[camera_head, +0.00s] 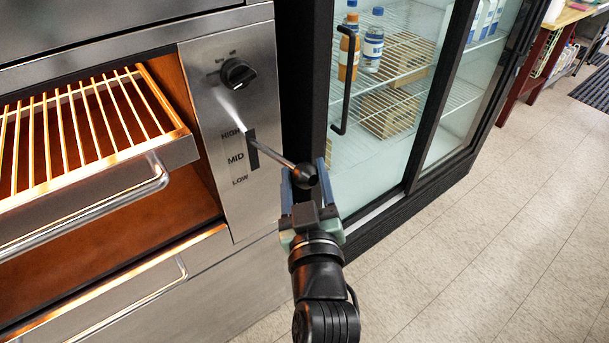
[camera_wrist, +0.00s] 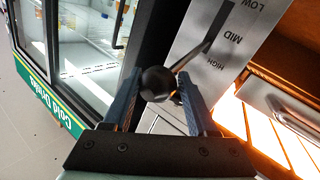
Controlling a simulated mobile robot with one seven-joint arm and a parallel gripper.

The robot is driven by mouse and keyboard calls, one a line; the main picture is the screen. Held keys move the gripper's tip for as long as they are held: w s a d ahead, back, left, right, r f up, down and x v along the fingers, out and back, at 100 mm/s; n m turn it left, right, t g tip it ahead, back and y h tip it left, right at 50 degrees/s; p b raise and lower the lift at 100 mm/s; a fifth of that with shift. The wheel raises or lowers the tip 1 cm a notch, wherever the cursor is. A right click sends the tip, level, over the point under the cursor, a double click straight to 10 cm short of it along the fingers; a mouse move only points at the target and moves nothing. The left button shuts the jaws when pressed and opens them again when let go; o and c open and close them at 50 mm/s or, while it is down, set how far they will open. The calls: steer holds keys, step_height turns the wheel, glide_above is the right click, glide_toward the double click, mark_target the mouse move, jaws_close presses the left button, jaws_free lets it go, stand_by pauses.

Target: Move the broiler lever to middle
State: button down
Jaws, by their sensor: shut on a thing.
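The broiler lever (camera_head: 280,157) is a metal rod with a dark ball knob (camera_head: 305,175). It sticks out of a black vertical slot in the steel control panel (camera_head: 212,135), beside the labels HIGH, MID and LOW. The rod leaves the slot near MID, seemingly a little towards HIGH; the exact setting is hard to tell. My gripper (camera_head: 305,181) is shut on the ball knob, with one finger on each side. In the wrist view the ball (camera_wrist: 157,84) sits between the fingertips, and the rod runs up to the slot near the MID label.
A round black dial (camera_head: 238,73) sits above the slot. To the left, the glowing broiler has a wire rack (camera_head: 85,115) and a protruding bar handle (camera_head: 110,203). A glass-door fridge (camera_head: 385,120) with a black handle (camera_head: 346,80) stands close on the right. The tiled floor (camera_head: 490,250) is clear.

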step_height(320, 180, down, 8)
steer(key=s+d+m+t+b, duration=0.1)
steer(key=b, duration=1)
steer(key=shift+d, duration=0.2)
steer(key=c, duration=0.5)
jaws_free()
steer(key=shift+o, duration=1)
steer(key=shift+w+f, duration=0.1)
steer(key=shift+w, duration=0.05)
steer(key=shift+a, duration=0.1)
